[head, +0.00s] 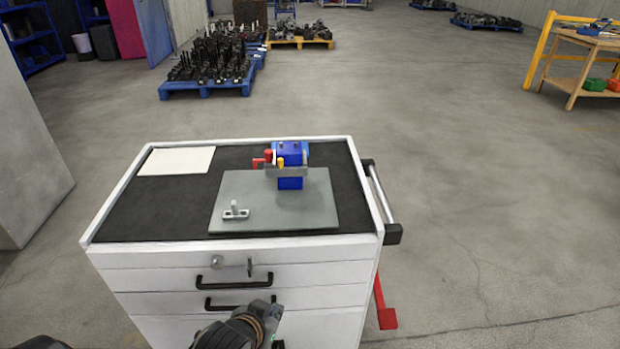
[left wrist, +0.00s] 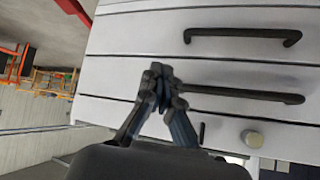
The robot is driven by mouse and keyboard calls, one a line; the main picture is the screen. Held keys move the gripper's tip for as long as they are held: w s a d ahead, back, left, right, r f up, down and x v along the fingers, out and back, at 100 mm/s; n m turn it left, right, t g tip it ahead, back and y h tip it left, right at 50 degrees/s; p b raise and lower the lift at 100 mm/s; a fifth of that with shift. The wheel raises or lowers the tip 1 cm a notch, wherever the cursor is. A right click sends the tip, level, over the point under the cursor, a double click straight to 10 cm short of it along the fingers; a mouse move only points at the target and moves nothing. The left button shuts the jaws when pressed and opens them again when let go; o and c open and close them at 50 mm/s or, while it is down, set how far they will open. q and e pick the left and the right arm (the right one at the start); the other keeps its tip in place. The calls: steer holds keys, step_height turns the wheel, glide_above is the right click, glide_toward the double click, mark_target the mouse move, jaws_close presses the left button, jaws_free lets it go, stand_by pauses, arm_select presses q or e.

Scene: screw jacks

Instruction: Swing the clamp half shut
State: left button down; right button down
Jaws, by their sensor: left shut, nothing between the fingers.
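A blue device with red and yellow parts and a grey bar, which looks like the clamp (head: 291,153), stands on a grey plate (head: 315,215) on the cart top. A red handle (head: 258,163) sticks out at its left. How far its arm is swung is too small to tell. My left gripper (head: 268,308) is in front of the cart's drawers, below the top and well away from the clamp. In the left wrist view, the left gripper (left wrist: 158,84) is shut and empty, by the drawer handles. My right gripper is not in view.
A small metal piece with an upright pin (head: 236,212) is on the plate's front left. A white sheet (head: 177,160) lies at the cart's back left. Black handles (head: 235,281) stick out of the drawers (head: 320,298). The floor around the cart is mostly clear.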

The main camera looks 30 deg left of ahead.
mark_target(279, 163)
arm_select(q)
steer(key=w+a+r+t, duration=0.1)
steer(key=r, duration=0.2)
steer(key=w+r+t+y, duration=0.1)
steer(key=w+r, duration=0.1)
steer(key=r, duration=0.1)
steer(key=w+a+r+n+t, duration=0.1)
steer(key=w+r+t, duration=0.1)
steer(key=r, duration=0.1)
steer(key=shift+w+a+r+y, duration=0.2)
steer(key=shift+a+r+y, duration=0.05)
steer(key=shift+a+y, duration=0.1)
steer(key=w+a+r+n+t+y, duration=0.25)
steer(key=a+r+t, duration=0.2)
steer(key=r, duration=0.55)
steer(key=shift+m, duration=0.35)
steer(key=x, duration=0.4)
steer(key=p+x, duration=0.1)
steer(key=x, duration=0.7)
steer(key=shift+w+f, duration=0.2)
steer(key=shift+w, duration=0.05)
steer(key=shift+x, duration=0.8)
steer(key=shift+d+f, duration=0.1)
steer(key=shift+f, duration=0.05)
